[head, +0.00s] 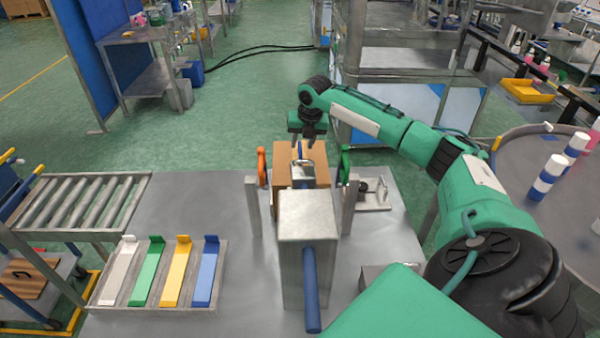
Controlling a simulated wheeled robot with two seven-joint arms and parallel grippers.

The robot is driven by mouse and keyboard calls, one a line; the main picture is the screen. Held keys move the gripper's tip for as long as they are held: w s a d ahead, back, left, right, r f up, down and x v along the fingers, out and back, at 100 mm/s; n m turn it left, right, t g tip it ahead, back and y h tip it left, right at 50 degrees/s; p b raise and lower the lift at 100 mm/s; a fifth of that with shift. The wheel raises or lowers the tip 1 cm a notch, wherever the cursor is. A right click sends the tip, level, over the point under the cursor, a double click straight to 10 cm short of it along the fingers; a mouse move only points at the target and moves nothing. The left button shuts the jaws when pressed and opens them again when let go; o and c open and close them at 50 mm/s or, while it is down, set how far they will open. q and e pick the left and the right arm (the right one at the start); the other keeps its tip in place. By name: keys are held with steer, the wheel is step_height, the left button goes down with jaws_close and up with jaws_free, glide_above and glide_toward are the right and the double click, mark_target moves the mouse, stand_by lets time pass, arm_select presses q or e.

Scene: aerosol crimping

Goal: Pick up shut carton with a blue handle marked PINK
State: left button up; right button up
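A brown carton (285,190) stands on the metal table behind a grey metal block, which hides much of its front. A thin blue strip (300,150) shows at its top; it may be the handle. No PINK marking can be read. My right gripper (304,142) points down over the carton's top. Its fingers look apart, one on each side of the blue strip, with no clear contact. My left gripper is not in view.
The grey block (307,218) with a blue lever (311,290) stands in front, between posts with an orange clamp (261,167) and a green clamp (345,164). A tray (150,310) holds white, green, yellow and blue pieces. A roller conveyor (80,203) is at left.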

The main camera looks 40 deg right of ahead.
mark_target(300, 149)
steer(key=shift+w+f, duration=0.15)
steer(key=shift+f, duration=0.2)
steer(key=p+x, duration=0.1)
steer(key=x, duration=0.2)
steer(key=shift+w+d+f+p, duration=0.1)
steer(key=shift+w+f+p, duration=0.1)
steer(key=shift+f+p, duration=0.15)
steer(key=shift+w+f, duration=0.1)
steer(key=shift+f, duration=0.2)
steer(key=shift+c, duration=0.3)
jaws_close()
